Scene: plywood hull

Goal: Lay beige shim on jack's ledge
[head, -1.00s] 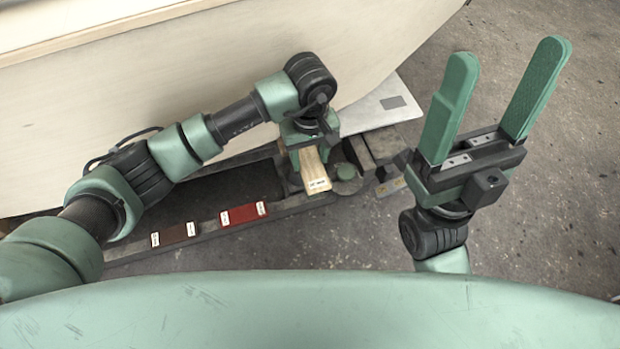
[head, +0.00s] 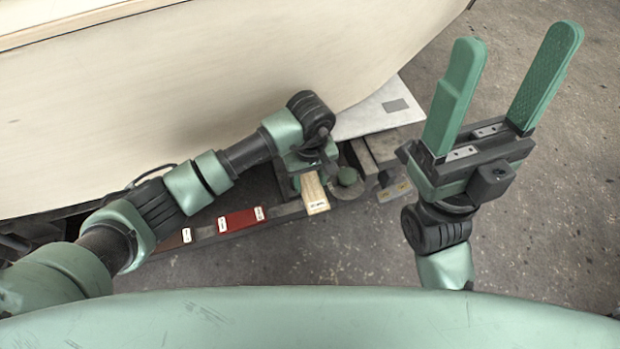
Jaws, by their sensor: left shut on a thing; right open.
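The beige shim (head: 315,191) is a pale wooden strip with a white label at its near end. My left gripper (head: 308,168) is shut on its far end, seen from above, and the fingers are partly hidden. I cannot tell the ledge apart, nor whether the shim touches anything. My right gripper (head: 514,50) is open and empty, raised at the right, well away from the shim.
A dark rail bears a red labelled shim (head: 241,220) and a brown one (head: 174,240), partly covered by my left arm. The pale plywood hull (head: 220,95) rises behind. A white panel (head: 372,112) lies beyond the jack. Concrete floor (head: 560,230) at right is clear.

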